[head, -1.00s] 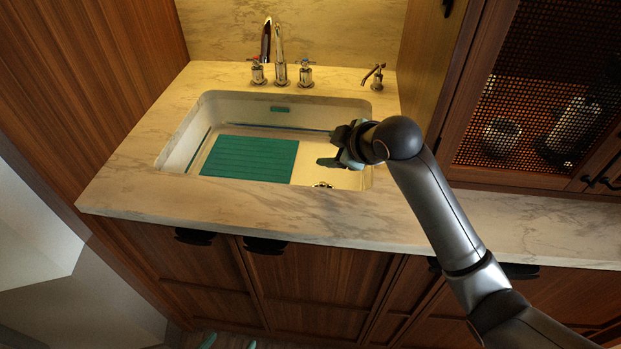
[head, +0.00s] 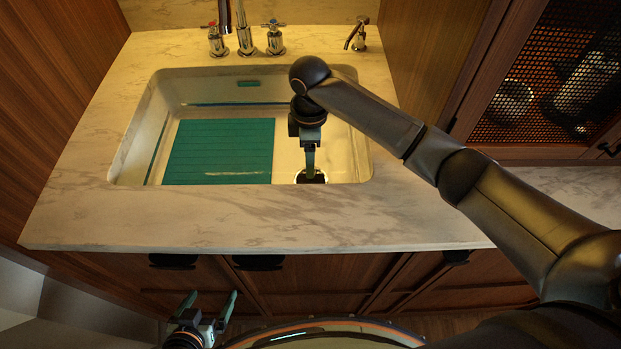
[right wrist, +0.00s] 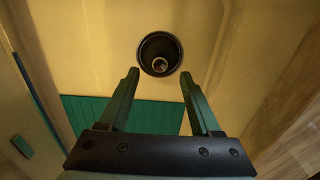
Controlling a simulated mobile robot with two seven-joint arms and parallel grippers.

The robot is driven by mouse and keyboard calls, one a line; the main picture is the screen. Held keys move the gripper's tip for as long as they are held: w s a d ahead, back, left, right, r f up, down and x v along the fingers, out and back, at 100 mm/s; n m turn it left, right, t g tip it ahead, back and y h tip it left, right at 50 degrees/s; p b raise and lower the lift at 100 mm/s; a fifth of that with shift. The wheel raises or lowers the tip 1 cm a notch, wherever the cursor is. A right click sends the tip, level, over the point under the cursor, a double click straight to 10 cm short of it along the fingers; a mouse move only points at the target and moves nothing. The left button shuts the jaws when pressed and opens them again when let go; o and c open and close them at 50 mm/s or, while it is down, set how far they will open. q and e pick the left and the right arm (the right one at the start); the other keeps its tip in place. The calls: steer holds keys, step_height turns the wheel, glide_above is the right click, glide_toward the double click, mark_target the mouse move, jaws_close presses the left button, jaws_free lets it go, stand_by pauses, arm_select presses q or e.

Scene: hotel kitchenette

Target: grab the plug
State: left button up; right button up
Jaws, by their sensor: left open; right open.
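The plug (right wrist: 159,65) shows in the right wrist view as a small metallic round piece inside the dark ring of the sink drain (right wrist: 148,46). In the head view the drain (head: 318,178) is on the sink floor at the right, partly covered by my right gripper (head: 311,168). That gripper points down over the drain. In the right wrist view my right gripper (right wrist: 160,75) is open and empty, with the plug between and just beyond its fingertips. My left gripper (head: 213,298) is open and empty, low in front of the cabinets.
A teal ribbed mat (head: 220,150) lies in the white sink, left of the drain. The sink rim (head: 250,190) and marble counter (head: 200,215) surround it. A faucet (head: 244,38) with side handles stands behind. A mesh-front cabinet (head: 540,80) is at the right.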

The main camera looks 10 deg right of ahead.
step_height(320, 180, down, 6)
steer(key=shift+d+r, duration=0.1)
stand_by(0.4)
jaws_close()
stand_by(0.3)
